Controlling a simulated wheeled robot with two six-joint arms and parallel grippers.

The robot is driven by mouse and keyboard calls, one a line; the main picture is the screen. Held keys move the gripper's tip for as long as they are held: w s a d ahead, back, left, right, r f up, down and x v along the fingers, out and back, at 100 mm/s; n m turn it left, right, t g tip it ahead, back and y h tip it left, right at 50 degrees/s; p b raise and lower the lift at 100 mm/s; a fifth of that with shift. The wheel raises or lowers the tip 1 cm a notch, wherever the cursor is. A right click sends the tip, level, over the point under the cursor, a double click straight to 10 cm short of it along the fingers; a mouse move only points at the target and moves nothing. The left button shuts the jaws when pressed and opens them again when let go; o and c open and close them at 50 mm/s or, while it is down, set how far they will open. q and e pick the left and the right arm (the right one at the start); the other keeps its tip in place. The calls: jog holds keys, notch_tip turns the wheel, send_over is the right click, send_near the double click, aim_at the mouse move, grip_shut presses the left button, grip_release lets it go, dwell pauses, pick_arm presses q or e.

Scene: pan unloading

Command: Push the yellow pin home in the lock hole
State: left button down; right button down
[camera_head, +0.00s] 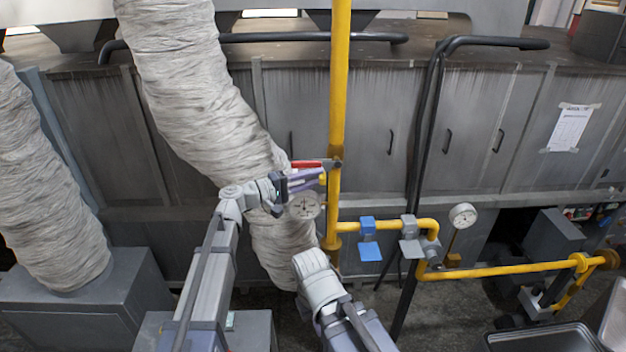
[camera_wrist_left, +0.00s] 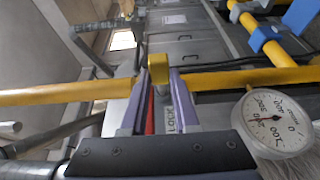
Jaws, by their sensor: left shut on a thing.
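My left gripper (camera_head: 322,178) is beside the vertical yellow gas pipe (camera_head: 339,90), shut on the yellow pin. In the left wrist view the yellow pin (camera_wrist_left: 159,68) stands between the purple fingertips of the gripper (camera_wrist_left: 159,82). A red lever (camera_head: 307,164) lies across at the pipe, just above the gripper in the head view. It shows as a red strip (camera_wrist_left: 149,120) between the fingers in the wrist view, beside a pale tag reading LOCK (camera_wrist_left: 170,118). The lock hole is hidden, so how deep the pin sits cannot be told. My right gripper is not in view.
A pressure gauge (camera_head: 304,205) sits just below the left gripper. A blue-handled valve (camera_head: 368,238) and a second gauge (camera_head: 462,216) are on the yellow piping to the right. A large wrapped duct (camera_head: 200,90) stands close on the left. Grey cabinets (camera_head: 480,130) stand behind.

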pick_arm(q)
jog(key=c, duration=0.6)
grip_release()
jog(key=shift+v, duration=3.95)
jog(key=shift+f, duration=0.1)
jog(key=s+a+f+m+g+y, duration=0.3)
jog(key=s+f+y, duration=0.4)
jog(key=s+f, duration=0.55)
jog(key=s+a+f+m+g+y, duration=0.1)
jog(key=s+a+f+y, duration=0.4)
jog(key=a, duration=0.1)
jog(key=s+a+f+g+y, duration=0.1)
jog(key=s+a+f+y, duration=0.3)
jog(key=a, duration=0.3)
jog(key=s+d+f+m+b, duration=0.1)
jog(key=s+d+f+b, duration=0.1)
jog(key=d+f+b, duration=0.1)
jog(key=s+d+f+m+g+y+b, duration=0.1)
jog(key=s+d+f+b, duration=0.1)
jog(key=d+f+b, duration=0.1)
jog(key=s+d+f+m+y+b, duration=0.1)
jog(key=s+d+f+m+b, duration=0.1)
jog(key=d+f+b, duration=0.2)
jog(key=shift+d+g, duration=0.3)
